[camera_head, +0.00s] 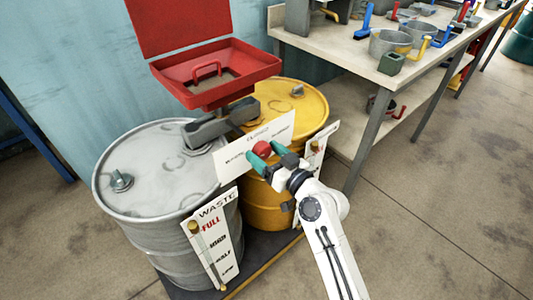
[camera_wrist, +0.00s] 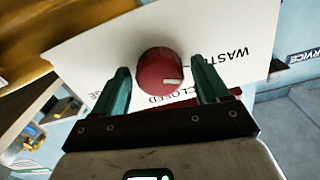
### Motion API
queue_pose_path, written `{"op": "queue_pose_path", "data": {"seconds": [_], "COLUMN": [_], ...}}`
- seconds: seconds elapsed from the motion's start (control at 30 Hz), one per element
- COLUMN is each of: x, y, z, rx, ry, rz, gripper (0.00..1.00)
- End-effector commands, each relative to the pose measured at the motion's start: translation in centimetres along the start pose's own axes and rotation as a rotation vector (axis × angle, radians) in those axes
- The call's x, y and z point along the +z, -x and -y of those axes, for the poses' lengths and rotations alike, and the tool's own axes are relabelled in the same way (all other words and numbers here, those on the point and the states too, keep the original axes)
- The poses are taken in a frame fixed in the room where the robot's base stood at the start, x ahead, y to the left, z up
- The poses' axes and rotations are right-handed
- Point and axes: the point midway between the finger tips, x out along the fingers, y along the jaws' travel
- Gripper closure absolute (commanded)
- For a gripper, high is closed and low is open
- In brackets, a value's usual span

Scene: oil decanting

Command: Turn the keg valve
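The keg valve is a round red knob (camera_head: 263,148) on a white lettered plate (camera_head: 232,160), in front of the yellow drum.
A grey drum (camera_head: 150,165) with a "WASTE" level gauge (camera_head: 213,240) stands left, a yellow drum (camera_head: 310,100) behind the plate. A red open funnel box (camera_head: 215,72) sits above. A workbench (camera_head: 345,65) with cans stands right; the floor (camera_head: 430,220) at right is free.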

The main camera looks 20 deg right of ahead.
Motion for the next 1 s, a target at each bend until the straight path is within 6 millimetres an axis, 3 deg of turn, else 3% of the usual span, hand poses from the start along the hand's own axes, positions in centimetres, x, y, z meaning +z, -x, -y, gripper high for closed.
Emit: {"op": "queue_pose_path", "data": {"seconds": [0.07, 0.5, 1.0], "x": [0.01, 0.01, -0.05], "y": [0.02, 0.03, 0.04], "z": [0.00, -0.01, 0.00], "rx": [0.000, 0.000, 0.000], "ry": [0.000, 0.000, -0.147], "rz": [0.000, 0.000, 0.001], "gripper": [0.34, 0.75, 0.75]}}
